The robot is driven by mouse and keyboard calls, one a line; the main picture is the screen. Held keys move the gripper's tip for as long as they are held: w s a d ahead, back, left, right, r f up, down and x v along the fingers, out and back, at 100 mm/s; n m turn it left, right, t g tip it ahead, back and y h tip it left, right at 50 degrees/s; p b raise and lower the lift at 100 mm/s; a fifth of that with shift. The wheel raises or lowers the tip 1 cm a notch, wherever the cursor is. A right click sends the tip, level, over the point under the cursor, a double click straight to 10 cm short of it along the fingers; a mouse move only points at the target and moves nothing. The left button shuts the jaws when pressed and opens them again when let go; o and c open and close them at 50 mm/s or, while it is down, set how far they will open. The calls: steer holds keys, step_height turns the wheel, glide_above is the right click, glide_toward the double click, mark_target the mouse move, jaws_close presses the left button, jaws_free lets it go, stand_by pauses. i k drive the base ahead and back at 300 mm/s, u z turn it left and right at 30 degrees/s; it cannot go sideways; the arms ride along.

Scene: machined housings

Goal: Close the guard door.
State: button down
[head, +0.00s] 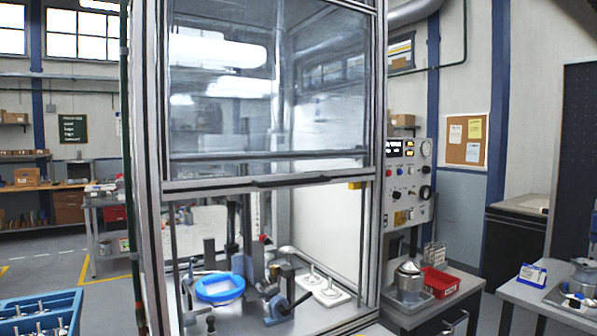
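The guard door (270,100) is a clear panel in a metal frame on the front of a tall machine enclosure (150,200). It is raised, and the opening below it is clear of the panel. Its bottom rail (220,185) has a dark handle strip (300,180) near the middle. Inside the opening stand a blue ring-shaped part (220,288), a clamp with a dark lever (283,302) and a white plate with metal pegs (323,289). My gripper is not in view.
A control panel (408,183) is at the enclosure's right. Below it a bench holds a metal pot (409,279) and a red bin (440,282). A blue crate (42,314) of metal parts is at the lower left. Another table (535,295) stands at the right.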

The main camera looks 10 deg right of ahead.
mark_target(215, 187)
steer(key=z, duration=0.05)
steer(key=i, duration=0.95)
steer(key=u, duration=0.1)
